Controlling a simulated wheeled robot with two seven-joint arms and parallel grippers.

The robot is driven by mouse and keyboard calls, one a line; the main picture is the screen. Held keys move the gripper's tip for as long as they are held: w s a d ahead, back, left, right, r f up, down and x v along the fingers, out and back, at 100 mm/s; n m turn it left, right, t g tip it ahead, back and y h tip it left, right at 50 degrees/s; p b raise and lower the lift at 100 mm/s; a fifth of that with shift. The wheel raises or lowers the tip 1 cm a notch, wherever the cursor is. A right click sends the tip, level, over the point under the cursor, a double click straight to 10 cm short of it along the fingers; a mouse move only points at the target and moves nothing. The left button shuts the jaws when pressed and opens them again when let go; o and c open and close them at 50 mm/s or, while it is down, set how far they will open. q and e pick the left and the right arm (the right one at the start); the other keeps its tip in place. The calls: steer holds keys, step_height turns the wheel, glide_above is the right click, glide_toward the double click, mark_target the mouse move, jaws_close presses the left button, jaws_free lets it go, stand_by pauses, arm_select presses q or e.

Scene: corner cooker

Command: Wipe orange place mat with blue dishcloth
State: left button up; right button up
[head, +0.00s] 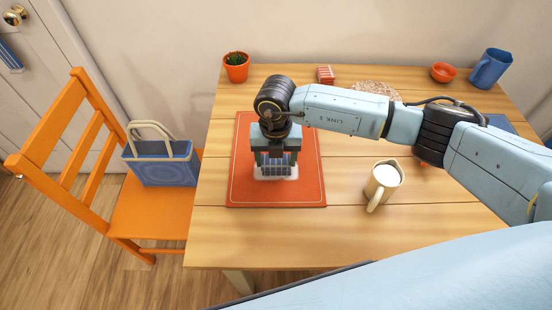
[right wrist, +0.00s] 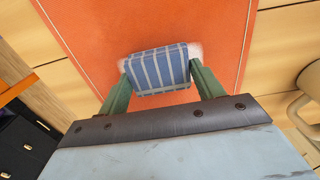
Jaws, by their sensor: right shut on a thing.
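The orange place mat (head: 305,190) lies flat on the wooden table, towards its left side. It also fills much of the right wrist view (right wrist: 100,25). My right gripper (head: 275,168) is over the middle of the mat, pointing down. It is shut on the blue dishcloth (head: 276,160), which is folded and has pale stripes. In the right wrist view the dishcloth (right wrist: 158,70) sits between the two green fingers, with whitish edges at both sides. It is at or just above the mat; I cannot tell if they touch. My left gripper is not in view.
A cream jug (head: 381,184) with white contents stands right of the mat. A potted plant (head: 236,68), a red-striped item (head: 326,75), a woven mat (head: 376,89), a red bowl (head: 443,72) and a blue pitcher (head: 490,68) stand farther back. An orange chair (head: 150,214) holds a blue bag (head: 160,170).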

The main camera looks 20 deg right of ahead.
steer(key=shift+s+a, duration=0.15)
steer(key=shift+s, duration=0.3)
steer(key=w+b, duration=0.2)
steer(key=w, duration=0.1)
steer(key=shift+d+f, duration=0.15)
steer(key=shift+d, duration=0.25)
steer(key=shift+w+d+b, duration=0.25)
steer(key=shift+w+b, duration=0.15)
steer(key=shift+w, duration=0.3)
steer(key=shift+r+p, duration=0.8)
steer(key=shift+r, duration=0.15)
